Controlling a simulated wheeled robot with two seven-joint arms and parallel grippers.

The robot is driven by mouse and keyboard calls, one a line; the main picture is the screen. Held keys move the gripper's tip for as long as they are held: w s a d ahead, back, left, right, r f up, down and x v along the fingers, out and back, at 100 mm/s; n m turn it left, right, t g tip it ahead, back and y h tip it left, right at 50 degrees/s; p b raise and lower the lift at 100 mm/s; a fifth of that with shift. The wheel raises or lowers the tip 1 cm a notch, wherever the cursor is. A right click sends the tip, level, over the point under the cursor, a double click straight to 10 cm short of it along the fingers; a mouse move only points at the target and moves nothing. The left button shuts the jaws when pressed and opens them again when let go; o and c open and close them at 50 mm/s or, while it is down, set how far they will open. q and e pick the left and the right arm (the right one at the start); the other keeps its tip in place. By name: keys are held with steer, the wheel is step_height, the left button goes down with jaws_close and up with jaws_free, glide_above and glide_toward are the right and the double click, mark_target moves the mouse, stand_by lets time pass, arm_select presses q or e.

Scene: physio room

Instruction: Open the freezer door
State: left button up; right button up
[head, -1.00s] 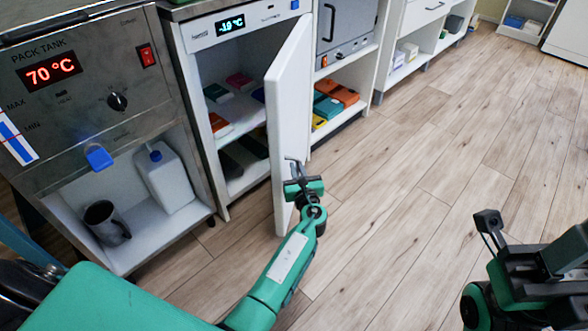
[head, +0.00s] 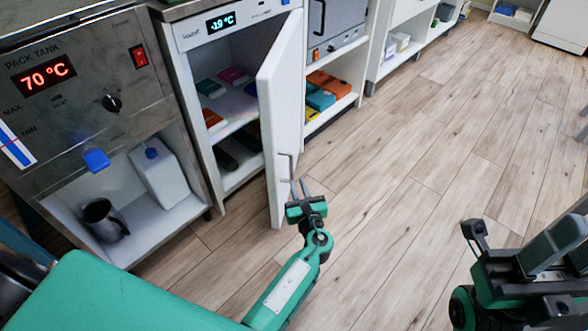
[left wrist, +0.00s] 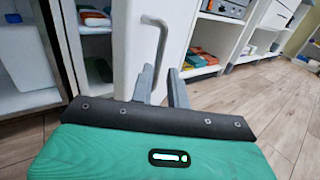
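The freezer (head: 190,38) is a white cabinet with a lit -19 °C display. Its white door (head: 279,120) stands swung well out, showing shelves with coloured packs. The door's grey bar handle (head: 290,165) is on its outer face; it also shows in the left wrist view (left wrist: 163,45). My left gripper (head: 299,186) is by the handle's lower end, its two fingers apart with nothing held.
A steel pack tank (head: 85,85) reading 70 °C stands left of the freezer, above a shelf with a white jug (head: 160,178) and a dark mug (head: 103,220). Shelves with boxes stand right of the door. The wooden floor (head: 400,190) to the right is clear.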

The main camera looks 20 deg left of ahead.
arm_select(q)
steer(key=v, duration=0.4)
steer(key=shift+p, duration=0.3)
